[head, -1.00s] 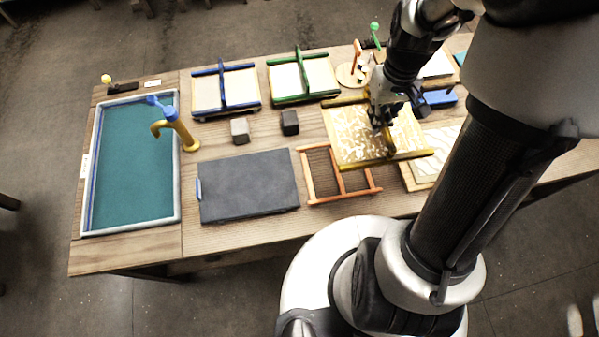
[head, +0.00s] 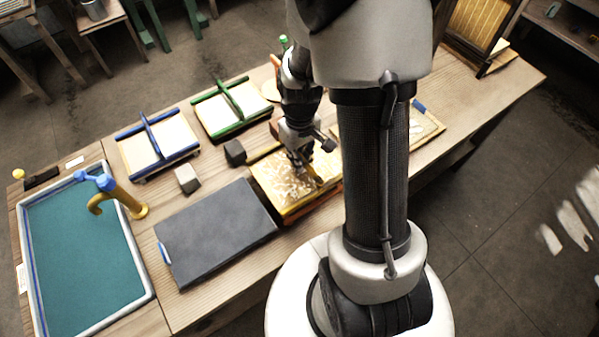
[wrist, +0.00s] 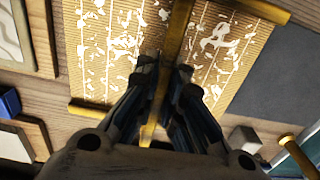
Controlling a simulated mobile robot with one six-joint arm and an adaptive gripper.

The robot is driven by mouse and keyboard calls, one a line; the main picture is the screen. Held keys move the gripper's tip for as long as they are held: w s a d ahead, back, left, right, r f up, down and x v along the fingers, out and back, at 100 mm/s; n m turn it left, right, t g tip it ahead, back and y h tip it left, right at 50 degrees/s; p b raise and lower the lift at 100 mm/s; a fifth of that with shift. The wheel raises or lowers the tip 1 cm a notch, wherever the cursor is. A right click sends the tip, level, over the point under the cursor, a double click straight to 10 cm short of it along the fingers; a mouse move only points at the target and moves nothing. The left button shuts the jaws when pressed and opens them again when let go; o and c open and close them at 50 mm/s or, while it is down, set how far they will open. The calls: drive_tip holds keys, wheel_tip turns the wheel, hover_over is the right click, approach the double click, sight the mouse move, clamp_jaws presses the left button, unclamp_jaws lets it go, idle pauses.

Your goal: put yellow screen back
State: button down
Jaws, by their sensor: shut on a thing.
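The yellow screen (head: 272,180), a flat mesh with pale patches and yellow bars, lies just right of the dark slab in the head view. My gripper (head: 313,181) is shut on its yellow middle bar. In the wrist view my gripper (wrist: 165,78) pinches that bar, with the patchy yellow screen (wrist: 112,45) spreading on both sides. The screen covers the spot of the orange wooden rack, which is almost wholly hidden. I cannot tell whether the screen rests on the rack or hangs just above it.
The dark slab (head: 215,230) lies to the left. Behind are two small dark blocks (head: 187,179), a blue-barred screen (head: 158,146) and a green-barred screen (head: 232,109). A water basin (head: 82,255) with a brass tap (head: 130,204) fills the left end. My arm hides part of the table.

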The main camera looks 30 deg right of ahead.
drive_tip(key=shift+f+b, duration=0.9)
drive_tip(key=shift+f, duration=1.8)
drive_tip(key=shift+f, duration=0.3)
drive_tip(key=c, duration=1.7)
unclamp_jaws()
drive_tip(key=shift+r, duration=0.1)
drive_tip(key=shift+r, duration=0.1)
